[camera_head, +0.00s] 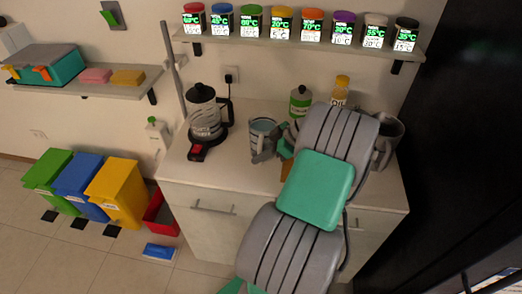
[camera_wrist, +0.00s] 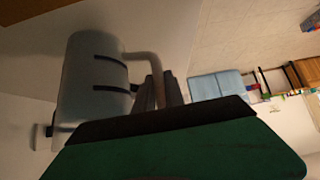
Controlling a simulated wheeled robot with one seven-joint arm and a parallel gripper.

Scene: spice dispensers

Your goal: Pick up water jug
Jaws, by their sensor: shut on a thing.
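The water jug (camera_head: 263,126) is a grey-blue, see-through vessel near the middle of the counter in the head view. In the wrist view the jug (camera_wrist: 88,75) is a pale cylinder with dark marks, and its handle reaches toward my fingers. My gripper (camera_wrist: 158,92) is shut on the jug's handle. In the head view my gripper (camera_head: 266,152) is at the jug's near right side, partly hidden by my grey and green arm. I cannot tell whether the jug's base touches the counter.
A kettle (camera_head: 207,115) stands left of the jug on the counter (camera_head: 235,174). A green-labelled bottle (camera_head: 300,101) and an oil bottle (camera_head: 340,89) stand behind my arm. A grey pot (camera_head: 390,128) is at right. Several spice dispensers line the shelf (camera_head: 290,43) above.

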